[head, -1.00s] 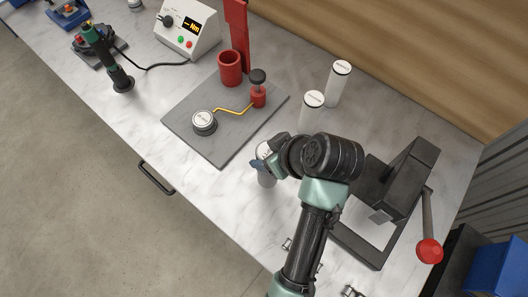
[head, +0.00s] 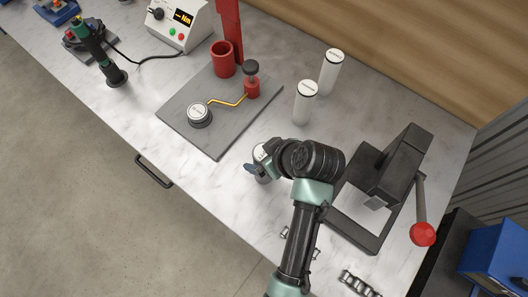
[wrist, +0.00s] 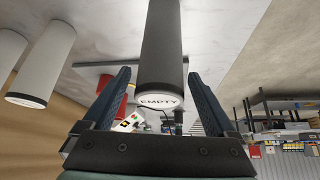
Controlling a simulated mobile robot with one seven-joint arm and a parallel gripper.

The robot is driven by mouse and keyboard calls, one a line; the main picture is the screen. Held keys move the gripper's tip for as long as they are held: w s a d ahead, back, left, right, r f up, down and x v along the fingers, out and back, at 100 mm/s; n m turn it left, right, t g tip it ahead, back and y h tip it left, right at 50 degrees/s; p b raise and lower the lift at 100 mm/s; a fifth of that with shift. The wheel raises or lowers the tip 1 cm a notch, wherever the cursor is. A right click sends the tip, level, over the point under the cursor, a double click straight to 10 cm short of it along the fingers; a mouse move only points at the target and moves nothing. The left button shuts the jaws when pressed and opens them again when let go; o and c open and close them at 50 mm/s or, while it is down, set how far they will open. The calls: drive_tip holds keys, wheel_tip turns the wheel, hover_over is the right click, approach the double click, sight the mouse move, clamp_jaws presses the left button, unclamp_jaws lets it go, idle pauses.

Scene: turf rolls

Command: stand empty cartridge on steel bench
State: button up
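The empty cartridge (wrist: 163,50) is a grey cylinder with a white end marked EMPTY in the wrist view. In the head view its pale end (head: 259,152) shows at my gripper, the cartridge looking upright over the marbled bench. My gripper (wrist: 160,73) has its two blue fingers spread on either side of the cartridge, with narrow gaps visible. The arm and gripper (head: 252,168) hide part of the cartridge in the head view. The bench under it (head: 220,185) has a white marbled top; no plainly steel bench is identifiable.
Two white cylinders (head: 306,104) (head: 330,72) stand behind my gripper. A grey plate (head: 185,120) bears a gauge, red cup (head: 222,58) and pump. A black press (head: 390,180) with a red-knobbed lever stands right. A shelf-like structure (wrist: 285,103) shows far off in the wrist view.

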drive_tip(key=shift+r, duration=0.25)
drive_tip(key=v, duration=1.2)
drive_tip(key=w+r+m+t+h, duration=0.15)
drive_tip(key=w+r+t, duration=0.3)
drive_tip(key=r, duration=0.45)
drive_tip(key=w+r+m+t+h, duration=0.15)
drive_tip(key=w+r+t, duration=0.3)
drive_tip(key=r, duration=0.45)
drive_tip(key=w+r+m+t+h, duration=0.1)
drive_tip(key=w+r+m+t, duration=0.15)
drive_tip(key=w+r, duration=0.45)
drive_tip(key=s+a+r+m+t, duration=0.1)
drive_tip(key=s+r+t, duration=0.4)
drive_tip(key=r, duration=0.8)
drive_tip(key=s+a+r+m+t, duration=0.2)
drive_tip(key=s+r+t, duration=0.4)
drive_tip(key=r, duration=0.8)
drive_tip(key=shift+s+a+r+h+b, duration=0.3)
drive_tip(key=shift+s+a+b, duration=0.15)
drive_tip(key=shift+s, duration=0.75)
